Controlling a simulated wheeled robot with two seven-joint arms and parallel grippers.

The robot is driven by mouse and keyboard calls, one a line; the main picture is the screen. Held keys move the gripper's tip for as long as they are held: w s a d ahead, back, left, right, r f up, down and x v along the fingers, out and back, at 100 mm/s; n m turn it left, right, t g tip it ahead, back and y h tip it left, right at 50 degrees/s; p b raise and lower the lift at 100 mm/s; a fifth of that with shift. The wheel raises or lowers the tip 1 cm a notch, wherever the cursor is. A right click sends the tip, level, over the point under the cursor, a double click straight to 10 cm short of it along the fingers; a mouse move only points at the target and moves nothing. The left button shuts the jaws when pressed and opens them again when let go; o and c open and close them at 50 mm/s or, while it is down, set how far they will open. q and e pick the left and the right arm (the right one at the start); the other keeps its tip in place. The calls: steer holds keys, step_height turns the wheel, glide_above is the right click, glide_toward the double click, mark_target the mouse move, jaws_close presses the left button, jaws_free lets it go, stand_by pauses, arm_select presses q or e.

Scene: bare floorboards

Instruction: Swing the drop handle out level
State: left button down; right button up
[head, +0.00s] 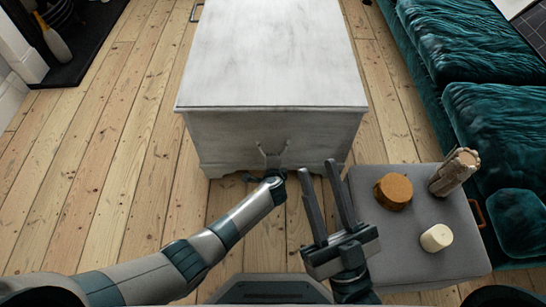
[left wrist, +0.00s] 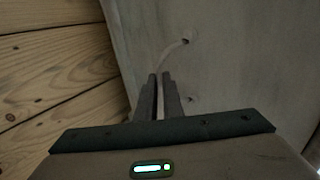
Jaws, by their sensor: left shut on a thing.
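The drop handle is a thin pale curved bar on the near end of a whitewashed wooden chest (head: 270,60). In the left wrist view the handle (left wrist: 172,50) runs from a hole in the end panel (left wrist: 235,65) down between my left gripper's fingers (left wrist: 161,77). The fingers are shut on it. A second hole shows lower on the panel. The bar stands away from the panel; its exact angle is hard to tell. In the head view my left gripper (head: 270,168) is small and partly hidden by its wrist. My right gripper (head: 318,168) is open and empty, right of it.
A grey ottoman (head: 410,245) at right holds a brown round block (head: 393,191), a cream candle (head: 436,237) and a bundle of sticks (head: 455,172). A teal sofa (head: 480,60) stands behind it. Bare floorboards (head: 110,160) are clear on the left.

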steer(key=w+f+g+h+p, duration=0.35)
steer(key=f+g, duration=0.35)
steer(key=f, duration=0.5)
arm_select(q)
step_height(320, 180, up, 4)
steer(key=g+p, duration=0.1)
steer(key=g, duration=0.2)
steer(key=g+p, duration=0.3)
steer(key=g, duration=0.2)
steer(key=shift+w+r+g, duration=0.15)
steer(key=shift+r+g, duration=0.1)
steer(key=shift+g, duration=0.05)
arm_select(e)
steer(key=s+d+f+g+h, duration=0.2)
steer(key=s+d+f+g, duration=0.4)
steer(key=f+g, duration=0.2)
step_height(320, 180, down, 3)
steer(key=shift+s+d+r+m+g, duration=0.15)
steer(key=shift+s+m+g, duration=0.15)
steer(key=shift+g, duration=0.1)
steer(key=shift+w+d, duration=0.1)
steer(key=shift+w, duration=0.05)
arm_select(q)
steer(key=c, duration=1.9)
jaws_free()
arm_select(e)
steer(key=shift+w, duration=0.15)
